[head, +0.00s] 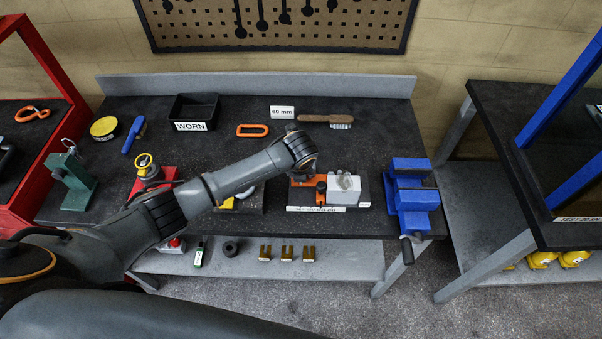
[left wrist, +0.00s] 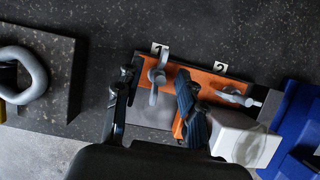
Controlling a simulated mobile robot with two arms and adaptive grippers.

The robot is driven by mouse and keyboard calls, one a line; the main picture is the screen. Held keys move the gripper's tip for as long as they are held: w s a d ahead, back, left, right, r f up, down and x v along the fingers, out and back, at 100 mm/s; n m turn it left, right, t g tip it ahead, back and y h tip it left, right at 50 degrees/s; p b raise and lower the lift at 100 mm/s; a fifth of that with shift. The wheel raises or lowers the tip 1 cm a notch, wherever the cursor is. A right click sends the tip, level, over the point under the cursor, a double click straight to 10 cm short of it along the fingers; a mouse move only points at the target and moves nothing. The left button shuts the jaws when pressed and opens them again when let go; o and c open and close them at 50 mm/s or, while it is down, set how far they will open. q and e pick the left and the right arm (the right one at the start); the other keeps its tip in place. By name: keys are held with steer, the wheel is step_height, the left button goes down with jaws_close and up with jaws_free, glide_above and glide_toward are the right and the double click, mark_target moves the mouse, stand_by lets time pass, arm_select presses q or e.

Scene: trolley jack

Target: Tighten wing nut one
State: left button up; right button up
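The orange clamp plate (head: 301,183) sits on the bench, left of a pale block (head: 343,187). In the left wrist view the orange plate (left wrist: 205,79) carries tags "1" (left wrist: 159,48) and "2" (left wrist: 220,67). Grey wing nut one (left wrist: 157,74) is below tag "1", and wing nut two (left wrist: 235,96) is to the right. My left gripper (left wrist: 153,98) is open, one finger on each side of wing nut one, with gaps visible. Contact depth cannot be told. In the head view my left wrist (head: 302,150) hangs over the plate and hides wing nut one. My right gripper is not in view.
A blue vise (head: 409,195) stands right of the pale block. Behind are an orange carabiner (head: 253,130), a wooden-handled brush (head: 328,119), a "60 mm" sign (head: 282,112) and a black "WORN" bin (head: 194,111). A green stand (head: 73,180) is at left.

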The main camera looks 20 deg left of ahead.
arm_select(q)
steer(key=shift+s, duration=0.2)
steer(key=v, duration=1.1)
steer(key=shift+r, duration=0.4)
steer(key=shift+s, duration=0.15)
